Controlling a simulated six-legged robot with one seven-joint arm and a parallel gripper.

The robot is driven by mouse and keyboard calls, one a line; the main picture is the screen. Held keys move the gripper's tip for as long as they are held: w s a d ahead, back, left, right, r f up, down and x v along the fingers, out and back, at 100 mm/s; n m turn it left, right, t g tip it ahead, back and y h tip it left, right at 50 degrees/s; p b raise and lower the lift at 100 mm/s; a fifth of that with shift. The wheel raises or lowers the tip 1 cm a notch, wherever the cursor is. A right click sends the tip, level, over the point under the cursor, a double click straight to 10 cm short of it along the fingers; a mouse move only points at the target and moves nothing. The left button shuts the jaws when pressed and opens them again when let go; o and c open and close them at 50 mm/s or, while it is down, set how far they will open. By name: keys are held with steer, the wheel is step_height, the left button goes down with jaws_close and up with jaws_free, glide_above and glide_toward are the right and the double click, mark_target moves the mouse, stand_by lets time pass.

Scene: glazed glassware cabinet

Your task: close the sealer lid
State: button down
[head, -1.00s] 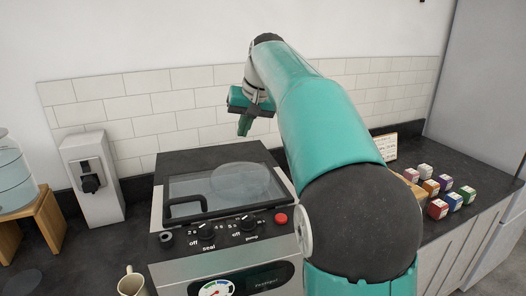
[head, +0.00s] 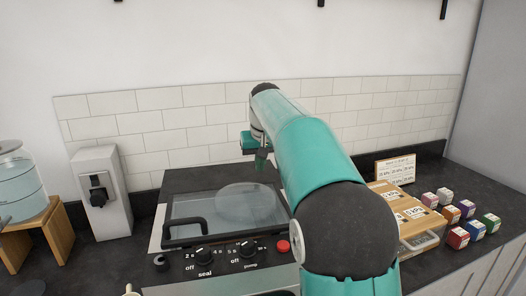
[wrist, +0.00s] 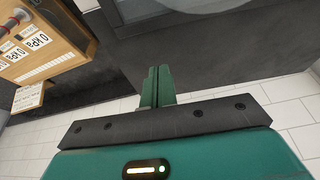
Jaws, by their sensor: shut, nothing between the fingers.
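The sealer (head: 172,183) is a dark-topped metal box on the counter with knobs and a red button on its front panel. Its clear lid (head: 190,206) has a black handle (head: 185,231) at the front left and lies about level over the chamber. I cannot tell whether it sits fully down. A round pale shape (head: 248,201) shows through the glass. My gripper (head: 261,160) is above the rear of the sealer, apart from the lid handle. In the wrist view its green fingers (wrist: 157,87) are together and empty.
A wooden box with labels (head: 400,208), a printed card (head: 395,169) and several small coloured boxes (head: 458,237) stand right of the sealer. A tiled wall (head: 180,125) is behind.

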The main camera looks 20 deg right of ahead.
steer(key=shift+x, duration=1.05)
steer(key=s, duration=0.3)
steer(key=shift+s+a, duration=0.2)
steer(key=shift+s, duration=0.2)
steer(key=shift+s, duration=0.1)
